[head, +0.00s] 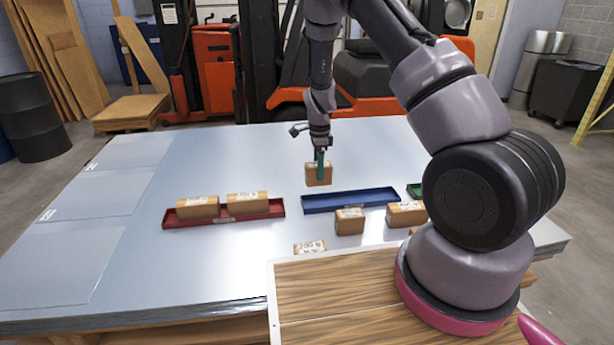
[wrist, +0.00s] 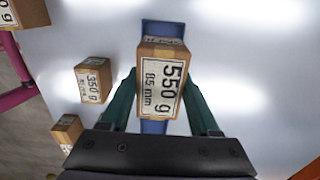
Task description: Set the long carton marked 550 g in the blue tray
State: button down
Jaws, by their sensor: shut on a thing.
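My gripper (head: 319,160) is shut on a brown carton (head: 318,177) with a white label. In the wrist view this carton (wrist: 162,82) reads 550 g and 85 mm, and it sits between the two green fingers. The blue tray (head: 350,201) lies on the table, and no carton shows in it. In the head view the held carton is up off the table, by the tray's left end. In the wrist view the blue tray (wrist: 164,27) shows beyond and below the carton, which hides its middle.
A red tray (head: 223,217) with two cartons is at left. A carton (head: 349,221) stands just in front of the blue tray, another (head: 405,214) to its right, and one (head: 310,247) near the front edge. A green tray (head: 414,189) is partly hidden by my arm.

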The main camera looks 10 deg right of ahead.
jog(key=shift+w+d+f, duration=0.15)
jog(key=shift+f, duration=4.6)
jog(key=shift+c, duration=0.2)
grip_release()
